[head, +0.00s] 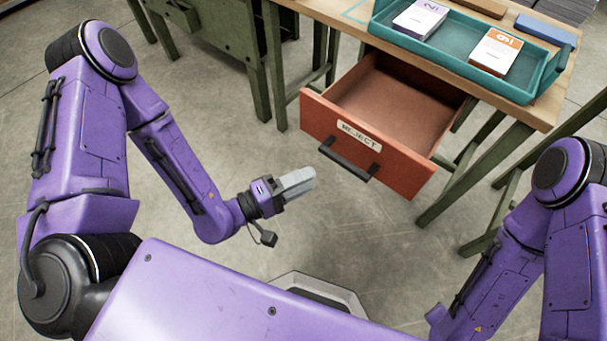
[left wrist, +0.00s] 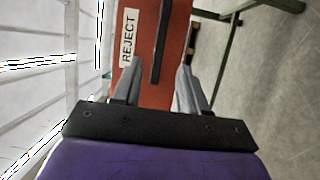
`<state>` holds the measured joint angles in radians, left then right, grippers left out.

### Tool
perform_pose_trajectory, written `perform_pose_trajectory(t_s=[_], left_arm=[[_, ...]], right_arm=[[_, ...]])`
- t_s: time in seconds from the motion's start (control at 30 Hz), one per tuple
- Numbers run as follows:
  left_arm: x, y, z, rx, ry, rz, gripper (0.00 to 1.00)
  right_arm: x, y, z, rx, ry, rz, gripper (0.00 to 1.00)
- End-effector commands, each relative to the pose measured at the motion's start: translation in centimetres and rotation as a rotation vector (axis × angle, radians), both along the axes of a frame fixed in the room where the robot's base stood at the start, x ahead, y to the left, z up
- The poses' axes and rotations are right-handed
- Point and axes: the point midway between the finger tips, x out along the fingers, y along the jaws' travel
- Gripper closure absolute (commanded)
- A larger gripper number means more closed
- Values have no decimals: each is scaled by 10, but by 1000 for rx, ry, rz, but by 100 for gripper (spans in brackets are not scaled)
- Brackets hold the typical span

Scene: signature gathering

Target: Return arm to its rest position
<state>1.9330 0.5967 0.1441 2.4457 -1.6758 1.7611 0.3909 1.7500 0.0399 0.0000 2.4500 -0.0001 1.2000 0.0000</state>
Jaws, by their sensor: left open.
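My left gripper (head: 298,181) is in front of the drawer handle, apart from it, with nothing in its jaws. In the left wrist view its two grey fingers (left wrist: 158,85) stand apart, with the drawer front behind them. The orange-red drawer (head: 330,135) is labelled REJECT, pulled open under the table, and its visible inside is empty. Its dark bar handle (head: 346,160) is on the front; the handle also shows in the left wrist view (left wrist: 161,45). My right arm is at the right edge of the head view; its gripper is out of sight.
A teal tray (head: 455,62) on the wooden table (head: 345,15) holds a purple-and-white stack (head: 420,18) and an orange-and-white stack (head: 495,51). A blue block (head: 545,29) lies behind the tray. Green table legs (head: 465,180) stand beside the drawer. The floor (head: 215,95) left of the drawer is clear.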

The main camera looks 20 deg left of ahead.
Motion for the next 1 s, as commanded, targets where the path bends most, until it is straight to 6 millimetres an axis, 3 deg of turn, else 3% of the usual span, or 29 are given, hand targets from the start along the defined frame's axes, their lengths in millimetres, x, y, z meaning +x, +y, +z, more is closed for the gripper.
perform_pose_trajectory(t_s=[0.27,0.33,0.43,0.5,0.6,0.7,0.83,1.0], left_arm=[[0,0,0,6,-5,-1,57],[1,1,-8,73,-11,5,57],[8,18,-40,254,61,83,57],[3,37,-78,446,166,126,57],[-21,70,-130,716,344,152,57],[-50,103,-164,931,502,159,57],[-90,143,-189,1153,674,163,57],[-138,188,-201,1409,835,167,57]], right_arm=[[0,0,0,0,0,0,57],[0,0,0,0,0,0,57],[0,0,0,0,0,0,57],[0,0,0,0,0,0,57],[0,0,0,0,0,0,57],[0,0,0,0,0,0,57],[0,0,0,0,0,0,57],[0,0,0,0,0,0,57]])
